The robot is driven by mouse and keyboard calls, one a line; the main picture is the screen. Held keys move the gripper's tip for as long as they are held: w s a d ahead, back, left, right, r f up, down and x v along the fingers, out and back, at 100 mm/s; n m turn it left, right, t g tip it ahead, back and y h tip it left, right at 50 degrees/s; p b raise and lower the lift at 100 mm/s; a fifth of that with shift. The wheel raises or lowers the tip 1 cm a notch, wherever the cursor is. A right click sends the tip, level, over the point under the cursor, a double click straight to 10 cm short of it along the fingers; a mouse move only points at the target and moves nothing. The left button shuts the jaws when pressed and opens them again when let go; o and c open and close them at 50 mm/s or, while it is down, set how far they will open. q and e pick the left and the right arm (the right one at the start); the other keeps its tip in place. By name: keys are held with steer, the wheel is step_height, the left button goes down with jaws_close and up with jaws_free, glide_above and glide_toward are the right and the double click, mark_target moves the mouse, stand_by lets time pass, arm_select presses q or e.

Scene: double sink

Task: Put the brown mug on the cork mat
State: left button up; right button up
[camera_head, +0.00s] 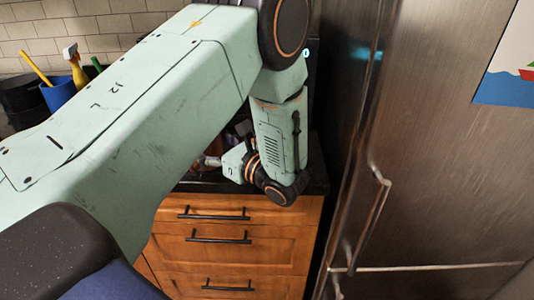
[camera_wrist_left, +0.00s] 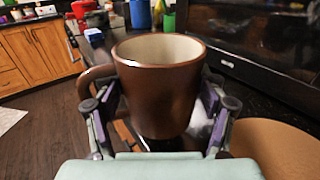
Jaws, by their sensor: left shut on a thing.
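The brown mug (camera_wrist_left: 158,95) with a pale inside is upright in the left wrist view, its handle to the left. My left gripper (camera_wrist_left: 162,104) is shut on it, one finger on each side. A round tan surface that looks like the cork mat (camera_wrist_left: 275,146) lies at the lower right of the mug, on the dark counter. I cannot tell how high the mug is above the counter. In the head view my left arm hides most of the counter, the mug and the mat. My right gripper is not in view.
In the head view, wooden drawers (camera_head: 234,246) are below the dark counter edge. A metal fridge (camera_head: 430,150) stands right of it. A blue container (camera_head: 60,94) with brushes or bottles is at the back left. A dark appliance (camera_wrist_left: 265,50) is behind the mug, right.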

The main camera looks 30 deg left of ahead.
arm_select(q)
steer(key=w+d+r+m+t+h, duration=0.2)
steer(key=w+d+r+m+t, duration=0.25)
steer(key=w, duration=0.25)
steer(key=w+d+r+m+t+h, duration=0.2)
steer(key=w+d+r+m+t, duration=0.1)
steer(key=w+t, duration=0.3)
steer(key=shift+h, duration=0.3)
steer(key=f+b, duration=0.4)
steer(key=d+f+b, duration=0.1)
steer(key=f+b, duration=0.1)
steer(key=shift+w+f, duration=0.25)
steer(key=shift+f, duration=0.15)
step_height(320, 180, down, 3)
steer(key=shift+s+r+b, duration=0.1)
steer(key=shift+s+b, duration=0.05)
steer(key=shift+b, duration=0.25)
steer(key=shift+d+f, duration=0.1)
steer(key=shift+f, duration=0.2)
steer(key=shift+w, duration=0.2)
